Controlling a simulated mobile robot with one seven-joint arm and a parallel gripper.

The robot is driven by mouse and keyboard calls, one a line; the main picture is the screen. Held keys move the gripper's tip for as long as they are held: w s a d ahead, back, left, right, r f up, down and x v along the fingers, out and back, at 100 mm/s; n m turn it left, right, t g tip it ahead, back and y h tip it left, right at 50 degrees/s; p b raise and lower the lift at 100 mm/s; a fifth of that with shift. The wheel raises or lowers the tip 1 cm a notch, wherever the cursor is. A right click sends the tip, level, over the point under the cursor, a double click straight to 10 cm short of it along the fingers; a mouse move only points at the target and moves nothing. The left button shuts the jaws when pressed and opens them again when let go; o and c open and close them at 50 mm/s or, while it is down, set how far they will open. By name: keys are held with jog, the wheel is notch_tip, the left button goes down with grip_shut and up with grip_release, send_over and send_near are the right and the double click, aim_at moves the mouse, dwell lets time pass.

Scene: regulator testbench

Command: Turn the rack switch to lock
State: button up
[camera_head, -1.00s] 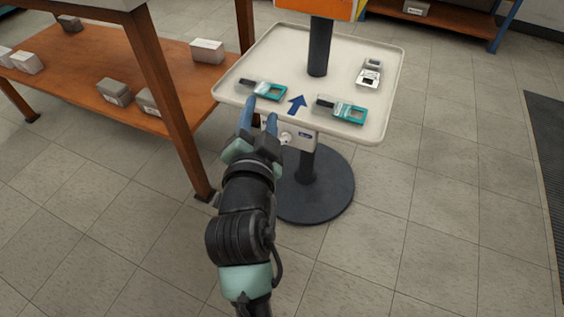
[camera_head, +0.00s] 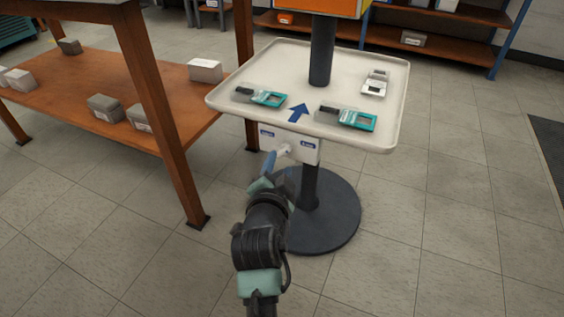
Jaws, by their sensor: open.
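The rack switch (camera_head: 283,150) is a small pale lever or knob on a white panel (camera_head: 305,150) below the front edge of the tray stand. My gripper (camera_head: 276,164) is open, just below and in front of the switch. One blue finger shows at the left of the switch; the other finger is hard to make out. I cannot tell whether the gripper touches the switch.
The white tray (camera_head: 395,110) holds two teal devices (camera_head: 262,97) (camera_head: 346,117), a small white device (camera_head: 375,82) and a blue arrow. Its dark post rises from a round base (camera_head: 335,225). A wooden shelf unit (camera_head: 165,150) with boxes stands close at left.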

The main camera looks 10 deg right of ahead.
aim_at(283, 154)
jog(key=shift+b+x, duration=0.95)
jog(key=shift+x, duration=1.55)
jog(key=shift+c, duration=0.3)
grip_shut()
